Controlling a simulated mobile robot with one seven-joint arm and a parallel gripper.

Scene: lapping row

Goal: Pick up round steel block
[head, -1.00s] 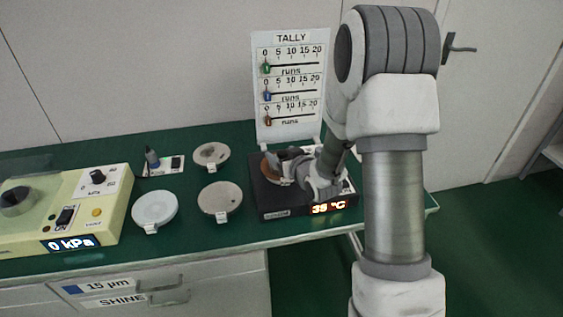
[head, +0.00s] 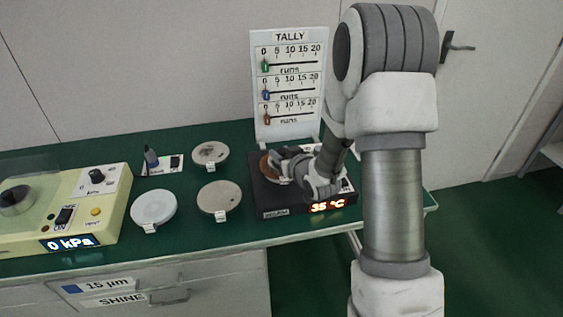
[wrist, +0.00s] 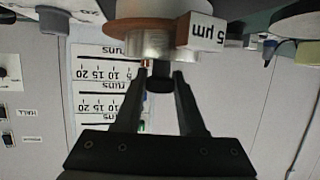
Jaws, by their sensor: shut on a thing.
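The round steel block (wrist: 150,45) is a short silver cylinder with a dark knob (wrist: 160,82), seen upside down in the wrist view. My gripper (wrist: 160,78) is shut on the knob, one finger on each side. The block is against a copper-brown disc (wrist: 128,27) with a white "5 µm" tag (wrist: 206,32). In the head view my gripper (head: 279,162) is over the black hot plate (head: 262,200), and it mostly hides the block. Part of the brown disc (head: 265,167) shows on the hot plate. I cannot tell whether block and disc are apart.
A tally board (head: 288,50) stands close behind the hot plate. To the left are a white disc (head: 153,207) and two grey discs, one in front (head: 219,197) and one behind (head: 210,154). A yellow unit (head: 88,208) reads 0 kPa. The bench's front edge runs close before the hot plate.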

